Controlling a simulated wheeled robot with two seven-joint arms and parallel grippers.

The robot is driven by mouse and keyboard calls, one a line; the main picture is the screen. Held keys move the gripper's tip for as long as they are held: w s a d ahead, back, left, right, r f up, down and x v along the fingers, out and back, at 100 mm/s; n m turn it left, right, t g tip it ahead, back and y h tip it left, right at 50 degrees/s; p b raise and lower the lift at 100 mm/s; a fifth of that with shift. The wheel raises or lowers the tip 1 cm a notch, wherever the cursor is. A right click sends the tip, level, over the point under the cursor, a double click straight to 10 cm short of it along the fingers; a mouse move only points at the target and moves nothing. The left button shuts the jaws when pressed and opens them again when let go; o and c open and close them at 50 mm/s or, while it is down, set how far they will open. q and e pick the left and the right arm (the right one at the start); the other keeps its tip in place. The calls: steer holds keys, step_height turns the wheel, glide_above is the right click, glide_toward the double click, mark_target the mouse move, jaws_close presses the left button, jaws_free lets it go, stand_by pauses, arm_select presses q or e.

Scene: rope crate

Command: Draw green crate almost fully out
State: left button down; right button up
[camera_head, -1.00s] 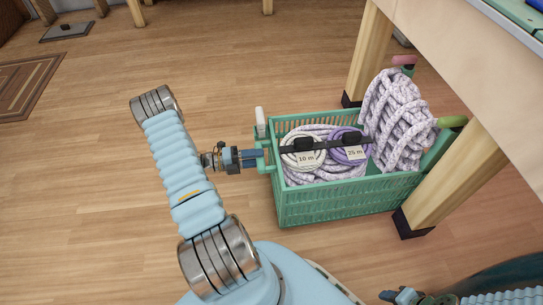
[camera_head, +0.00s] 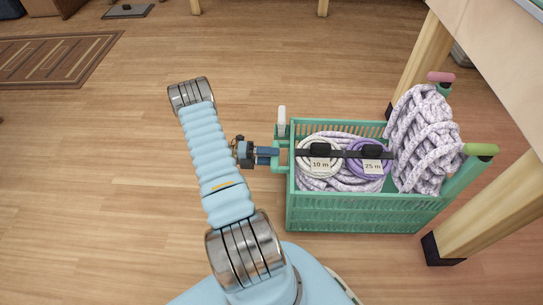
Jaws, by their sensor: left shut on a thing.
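The green crate (camera_head: 350,214) stands on the wooden floor with its right end between the table legs. My left gripper (camera_head: 278,157) is shut on the handle (camera_head: 283,159) at the crate's left end. The crate holds pale coiled rope with a white ring marked 10 m (camera_head: 319,150) and a purple ring marked 25 m (camera_head: 369,152), under a black strap. A tall pale rope bundle (camera_head: 422,138) stands at its right end. My right gripper is out of view.
The near table leg (camera_head: 470,222) is close to the crate's right front corner; the far leg (camera_head: 411,70) is behind it. The tabletop (camera_head: 505,65) overhangs at right. Floor left of the crate is clear, with a brown mat (camera_head: 55,60) farther back.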

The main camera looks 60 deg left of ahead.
arm_select(q)
steer(key=c, duration=0.7)
jaws_free()
steer(key=shift+s+a, duration=0.1)
steer(key=v, duration=1.3)
steer(key=shift+s+a, duration=0.15)
steer(key=shift+s, duration=0.1)
steer(key=shift+s+a, duration=0.1)
